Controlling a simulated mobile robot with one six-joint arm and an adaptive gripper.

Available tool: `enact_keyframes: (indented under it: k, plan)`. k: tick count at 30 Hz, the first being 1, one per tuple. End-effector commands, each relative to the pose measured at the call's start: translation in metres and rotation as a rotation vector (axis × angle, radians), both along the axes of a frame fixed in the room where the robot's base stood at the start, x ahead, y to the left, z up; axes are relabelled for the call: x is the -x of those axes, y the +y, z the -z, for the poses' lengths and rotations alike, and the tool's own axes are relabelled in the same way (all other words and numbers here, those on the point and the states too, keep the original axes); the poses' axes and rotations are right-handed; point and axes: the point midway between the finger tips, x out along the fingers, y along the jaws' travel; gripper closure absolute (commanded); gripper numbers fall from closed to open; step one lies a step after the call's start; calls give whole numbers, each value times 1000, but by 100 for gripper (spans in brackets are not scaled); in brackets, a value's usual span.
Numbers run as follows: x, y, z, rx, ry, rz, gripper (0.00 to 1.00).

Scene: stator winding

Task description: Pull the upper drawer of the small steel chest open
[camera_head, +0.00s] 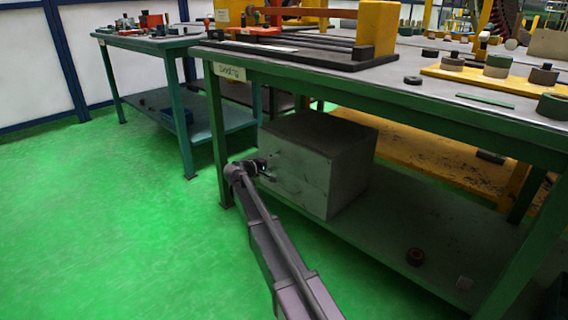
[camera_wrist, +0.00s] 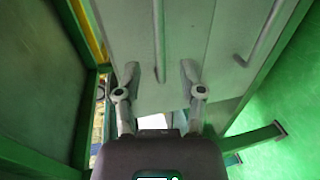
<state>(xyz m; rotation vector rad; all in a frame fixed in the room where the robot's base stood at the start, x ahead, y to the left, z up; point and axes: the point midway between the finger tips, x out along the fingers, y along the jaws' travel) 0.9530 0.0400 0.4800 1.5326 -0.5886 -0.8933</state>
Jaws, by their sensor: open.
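The small steel chest (camera_head: 335,150) is a grey box on the lower shelf of the green bench, its drawer front facing left in the head view. In the wrist view the chest front (camera_wrist: 207,25) shows two bar handles. The upper drawer's handle (camera_wrist: 158,35) runs down between my fingers; the lower drawer's handle (camera_wrist: 263,32) is at the right. Both drawers look closed. My gripper (camera_head: 266,167) is at the chest front. In the wrist view my gripper (camera_wrist: 160,75) is open, a finger on either side of the upper handle's near end. I cannot tell whether they touch it.
The green bench top (camera_head: 440,95) overhangs the chest, and a bench leg (camera_head: 218,150) stands left of my gripper. Green floor (camera_head: 120,240) is clear in front and left.

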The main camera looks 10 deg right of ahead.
Motion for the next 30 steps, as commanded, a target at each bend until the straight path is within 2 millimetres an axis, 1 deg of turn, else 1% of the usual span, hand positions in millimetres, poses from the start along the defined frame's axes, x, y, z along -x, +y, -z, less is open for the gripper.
enact_keyframes:
  k: [1, 3, 9, 12, 18, 26, 29, 30]
  plan:
    - [-6, -7, 4, 0, 0, 2, 49]
    - [-12, -16, 6, 0, 0, 3, 49]
    - [-26, -35, 10, 0, 0, 2, 49]
    - [-30, -41, 11, 1, 1, 1, 49]
    - [-34, -47, 12, 1, 1, 0, 49]
    - [-34, -47, 12, 1, 1, 1, 49]
    - [-34, -47, 12, 1, 1, 1, 76]
    - [-34, -47, 12, 0, 0, 1, 88]
